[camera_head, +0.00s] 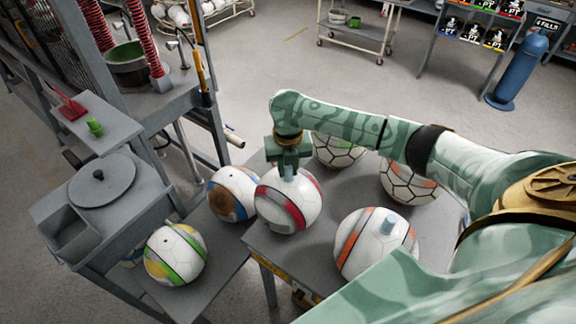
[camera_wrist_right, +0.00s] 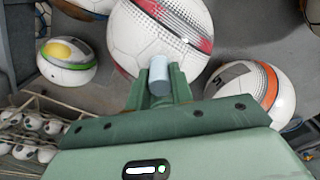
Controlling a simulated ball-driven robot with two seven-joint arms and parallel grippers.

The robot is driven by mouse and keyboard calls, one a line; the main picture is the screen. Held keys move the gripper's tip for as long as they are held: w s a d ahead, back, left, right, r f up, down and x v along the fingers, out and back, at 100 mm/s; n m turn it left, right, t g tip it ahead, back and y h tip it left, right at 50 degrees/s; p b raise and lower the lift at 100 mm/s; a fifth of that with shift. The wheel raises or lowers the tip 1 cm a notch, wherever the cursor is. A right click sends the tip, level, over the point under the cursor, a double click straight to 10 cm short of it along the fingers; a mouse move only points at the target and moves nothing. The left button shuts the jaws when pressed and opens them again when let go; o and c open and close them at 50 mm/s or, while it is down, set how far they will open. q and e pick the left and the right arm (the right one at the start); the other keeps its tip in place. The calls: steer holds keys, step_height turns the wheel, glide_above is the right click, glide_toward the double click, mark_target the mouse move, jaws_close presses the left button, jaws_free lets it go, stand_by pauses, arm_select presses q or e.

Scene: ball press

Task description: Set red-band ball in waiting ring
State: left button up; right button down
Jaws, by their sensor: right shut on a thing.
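The red-band ball (camera_head: 291,208) is white with a red stripe and a grey dotted stripe, near the left edge of the grey table. My right gripper (camera_head: 289,168) comes down on its top and is shut on the pale blue plug (camera_wrist_right: 159,72) standing out of it. The ball also fills the top middle of the right wrist view (camera_wrist_right: 150,35). I cannot tell whether the ball rests on the table or hangs just above it. I cannot make out a waiting ring. My left gripper is not in view.
An orange-band ball (camera_head: 360,243) with a pale plug is to the right. Two more balls (camera_head: 338,151) (camera_head: 408,181) sit behind my arm. A blue-orange ball (camera_head: 232,194) and a green-yellow ball (camera_head: 176,254) lie left on a lower surface (camera_head: 215,262). The press frame (camera_head: 118,65) stands back left.

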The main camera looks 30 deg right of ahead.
steer(key=c, duration=1.2)
jaws_free()
steer(key=shift+c, duration=0.2)
step_height(320, 180, up, 13)
steer(key=p, duration=0.2)
steer(key=shift+f, duration=0.2)
